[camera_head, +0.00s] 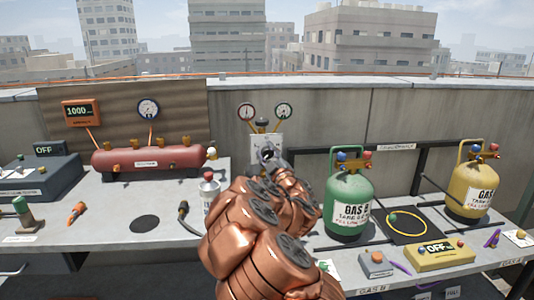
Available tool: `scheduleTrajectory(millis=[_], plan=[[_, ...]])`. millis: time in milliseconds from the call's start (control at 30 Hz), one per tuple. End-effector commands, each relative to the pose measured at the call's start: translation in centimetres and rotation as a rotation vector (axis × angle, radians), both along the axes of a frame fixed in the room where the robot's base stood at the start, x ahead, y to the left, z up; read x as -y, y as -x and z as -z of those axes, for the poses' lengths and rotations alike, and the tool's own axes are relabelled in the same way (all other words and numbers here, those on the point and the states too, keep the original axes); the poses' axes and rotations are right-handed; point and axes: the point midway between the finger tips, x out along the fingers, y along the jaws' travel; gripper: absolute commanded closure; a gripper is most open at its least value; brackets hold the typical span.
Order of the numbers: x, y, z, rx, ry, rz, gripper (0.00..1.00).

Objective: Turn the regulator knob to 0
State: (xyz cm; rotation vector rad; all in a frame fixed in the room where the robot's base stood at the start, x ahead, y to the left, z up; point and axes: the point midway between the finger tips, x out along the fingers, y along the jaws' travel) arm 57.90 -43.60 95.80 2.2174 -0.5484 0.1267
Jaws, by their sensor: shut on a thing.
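The regulator (263,127) is on a pale plate against the parapet wall, with two round gauges, left (247,111) and right (284,111), above it on brass fittings. My gripper (268,153) is in front of the lower part of the plate, at the end of my copper-coloured arm. It is shut on the regulator knob, which it mostly hides. The knob's markings and setting cannot be read.
A red tank (160,160) stands on the left bench below a display reading 1000 (79,112). A green cylinder (349,198) stands close right, a yellow cylinder (472,187) farther right. A yellow box (440,255) reads OFF.

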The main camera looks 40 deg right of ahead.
Motion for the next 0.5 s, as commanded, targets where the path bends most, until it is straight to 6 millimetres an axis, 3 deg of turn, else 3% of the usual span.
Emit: scheduleTrajectory(millis=[467, 500], plan=[[-0.08, -0.06, -0.14, -0.005, 0.013, -0.002, 0.95], [-0.08, -0.06, -0.14, -0.005, 0.013, -0.002, 0.57]])
